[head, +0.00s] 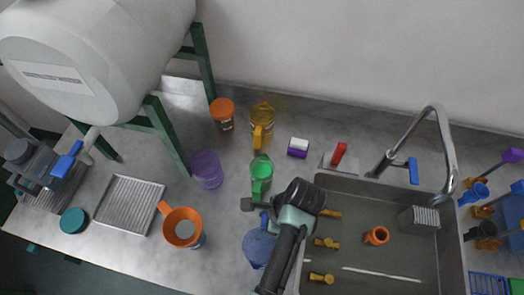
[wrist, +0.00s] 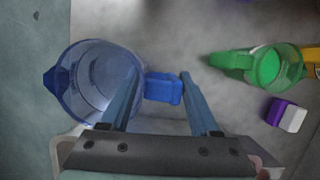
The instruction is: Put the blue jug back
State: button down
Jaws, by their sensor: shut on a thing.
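The blue jug (head: 258,248) is translucent, with a blue handle, and is at the counter's front, left of the sink. In the wrist view the jug (wrist: 92,82) is seen from above, its mouth open, its spout to the left and its handle (wrist: 163,88) to the right. My gripper (wrist: 160,86) has one finger on each side of the handle and is shut on it. In the head view my gripper (head: 264,218) is partly hidden by my arm. I cannot tell whether the jug rests on the counter or is slightly lifted.
A green jug (head: 262,174), a yellow jug (head: 262,120), a purple cup (head: 207,169) and an orange funnel (head: 183,228) stand nearby. The sink (head: 360,202) is to the right. A large white tank (head: 95,50) stands on a green frame at the left.

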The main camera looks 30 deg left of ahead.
send_over(262, 242)
jog(key=w, duration=0.3)
jog(key=shift+d+x, duration=0.2)
jog(key=shift+x, duration=1.95)
jog(key=shift+f, duration=0.1)
jog(key=shift+c, duration=0.6)
grip_release()
jog(key=shift+f, duration=0.1)
